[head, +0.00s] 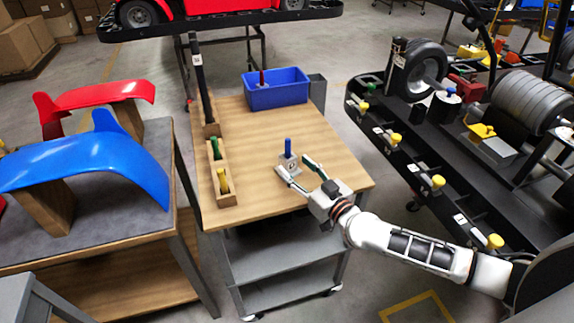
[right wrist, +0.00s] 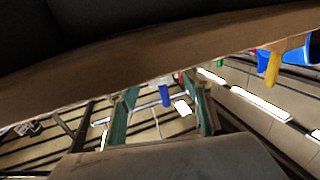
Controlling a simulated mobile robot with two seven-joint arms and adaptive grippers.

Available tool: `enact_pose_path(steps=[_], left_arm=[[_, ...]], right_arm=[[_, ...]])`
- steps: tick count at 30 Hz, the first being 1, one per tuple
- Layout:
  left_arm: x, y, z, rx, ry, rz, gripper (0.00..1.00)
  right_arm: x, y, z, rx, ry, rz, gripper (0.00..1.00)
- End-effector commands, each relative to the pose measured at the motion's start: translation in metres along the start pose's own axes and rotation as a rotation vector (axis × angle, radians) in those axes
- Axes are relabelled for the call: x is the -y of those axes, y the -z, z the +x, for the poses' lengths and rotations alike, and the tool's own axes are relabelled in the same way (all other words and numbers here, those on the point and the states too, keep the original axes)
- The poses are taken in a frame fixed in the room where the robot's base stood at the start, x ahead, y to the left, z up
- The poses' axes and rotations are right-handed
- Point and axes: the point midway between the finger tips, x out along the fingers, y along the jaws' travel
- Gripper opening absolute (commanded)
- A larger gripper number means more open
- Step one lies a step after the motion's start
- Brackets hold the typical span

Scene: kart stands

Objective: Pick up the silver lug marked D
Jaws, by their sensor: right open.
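A small silver block with a blue peg on top, the lug (head: 288,160), stands upright on the wooden table top. A dark mark shows on its face, too small to read as a letter. My right gripper (head: 294,168) is open, low over the table, with its fingertips close to the lug, one on each side of it in the picture. I cannot tell whether they touch it. The right wrist view is upside down; the blue peg (right wrist: 165,95) shows between the two green-padded fingers (right wrist: 163,106). My left gripper is not in view.
A wooden rack (head: 227,198) with a green and a yellow peg stands on the table's left side, near a tall black post (head: 200,80). A blue bin (head: 276,97) stands at the back. A black kart stand (head: 415,160) is to the right. The table's front is clear.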

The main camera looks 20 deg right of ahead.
Motion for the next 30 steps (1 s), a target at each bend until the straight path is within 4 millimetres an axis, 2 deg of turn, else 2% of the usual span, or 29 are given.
enact_pose_path(steps=[9,13,19,20,25,30], left_arm=[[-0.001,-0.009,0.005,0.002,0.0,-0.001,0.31],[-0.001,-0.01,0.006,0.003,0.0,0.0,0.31],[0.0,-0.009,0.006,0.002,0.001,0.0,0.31],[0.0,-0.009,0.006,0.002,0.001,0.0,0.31],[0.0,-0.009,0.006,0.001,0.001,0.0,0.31],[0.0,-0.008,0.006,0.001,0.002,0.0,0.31]], right_arm=[[-0.001,0.003,0.042,-0.001,0.0,0.0,0.49],[-0.001,0.003,0.05,0.0,0.0,0.002,0.49],[-0.001,0.004,0.05,0.0,0.001,0.001,0.49],[-0.001,0.004,0.05,0.0,0.001,0.001,0.46],[-0.001,0.004,0.05,0.0,0.001,0.001,0.02],[-0.001,0.005,0.05,-0.003,0.001,0.0,0.0]])
